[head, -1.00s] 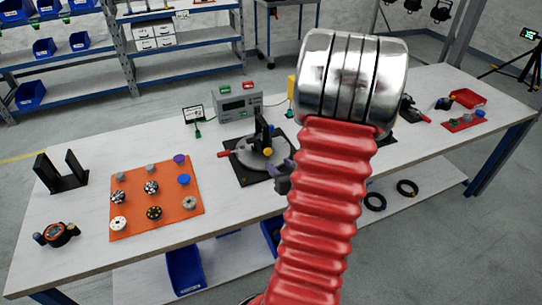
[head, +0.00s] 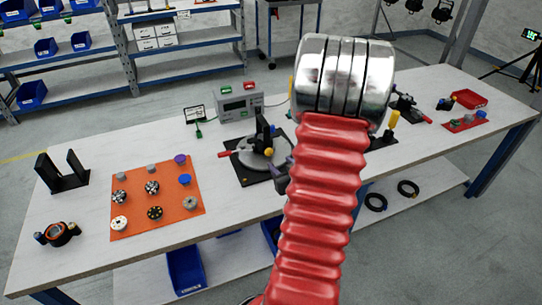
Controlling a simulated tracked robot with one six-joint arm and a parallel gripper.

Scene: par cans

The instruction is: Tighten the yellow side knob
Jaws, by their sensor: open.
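A fixture on the bench has a black base plate (head: 246,174), a grey round disc and a dark upright (head: 262,132). Small yellow spots (head: 268,152) show on it; I cannot tell which is the yellow side knob. A second dark fixture (head: 404,103) stands right of my arm, partly hidden, with a yellow cylinder (head: 393,118) beside it. Only a dark grey piece of my gripper (head: 281,177) shows, at the left edge of my red arm, at the near right of the first fixture. Its fingertips and any contact are hidden.
An orange mat (head: 128,209) holds several knobs and discs. A black bracket (head: 66,180) and a round orange-black part (head: 60,234) lie at left. A grey meter box (head: 239,104) stands behind the first fixture. A red tray (head: 468,100) is at far right.

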